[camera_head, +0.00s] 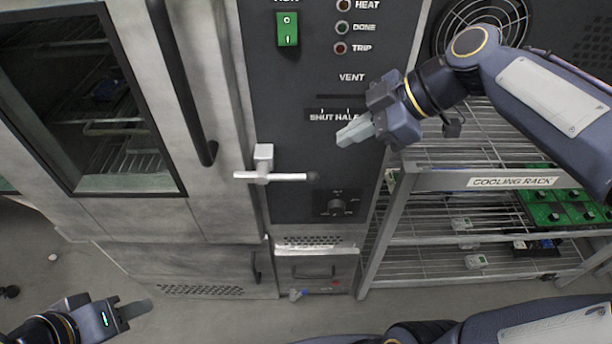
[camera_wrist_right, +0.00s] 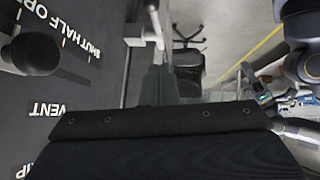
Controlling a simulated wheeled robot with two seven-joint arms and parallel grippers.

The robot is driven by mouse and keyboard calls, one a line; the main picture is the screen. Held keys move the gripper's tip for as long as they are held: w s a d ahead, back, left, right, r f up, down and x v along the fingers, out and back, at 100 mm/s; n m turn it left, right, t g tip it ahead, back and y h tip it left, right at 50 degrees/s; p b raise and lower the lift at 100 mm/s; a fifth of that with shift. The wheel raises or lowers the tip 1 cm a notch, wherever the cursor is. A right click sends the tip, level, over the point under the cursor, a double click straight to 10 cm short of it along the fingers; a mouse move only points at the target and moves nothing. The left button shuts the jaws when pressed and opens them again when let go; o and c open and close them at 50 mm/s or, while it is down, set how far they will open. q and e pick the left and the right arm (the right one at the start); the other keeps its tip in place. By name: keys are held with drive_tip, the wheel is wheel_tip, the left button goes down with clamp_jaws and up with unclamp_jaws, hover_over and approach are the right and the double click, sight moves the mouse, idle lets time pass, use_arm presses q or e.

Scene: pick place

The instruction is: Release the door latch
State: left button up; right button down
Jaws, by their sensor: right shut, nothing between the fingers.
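The door latch (camera_head: 270,176) is a pale horizontal lever on a square block, at the oven door's right edge in the head view. It lies level, with a dark tip at its right end. It also seems to show at the top of the right wrist view (camera_wrist_right: 137,35). My right gripper (camera_head: 350,132) is shut and empty in front of the panel, above and right of the lever and apart from it. The oven door (camera_head: 215,205) looks closed. My left gripper (camera_head: 138,308) is low at the left, far from the latch; its fingers cannot be told apart.
The dark control panel (camera_head: 290,110) has a green switch (camera_head: 288,29), a vent scale and a dial (camera_head: 336,204). A dark vent knob (camera_wrist_right: 38,52) sticks out in the right wrist view. A wire cooling rack (camera_head: 480,182) stands at the right.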

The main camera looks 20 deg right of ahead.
drive_tip(key=shift+w+n, duration=0.35)
drive_tip(key=shift+n, duration=0.15)
drive_tip(key=shift+a, duration=0.1)
drive_tip(key=p, duration=0.1)
hover_over(306, 176)
drive_tip(key=s, duration=0.1)
wheel_tip(306, 176, down, 7)
drive_tip(key=shift+w+f+p, duration=0.15)
drive_tip(key=shift+w+f, duration=0.1)
drive_tip(key=shift+f, duration=0.7)
drive_tip(key=shift+w+f+p, duration=0.15)
drive_tip(key=shift+w+f, duration=0.05)
drive_tip(key=shift+f, duration=0.75)
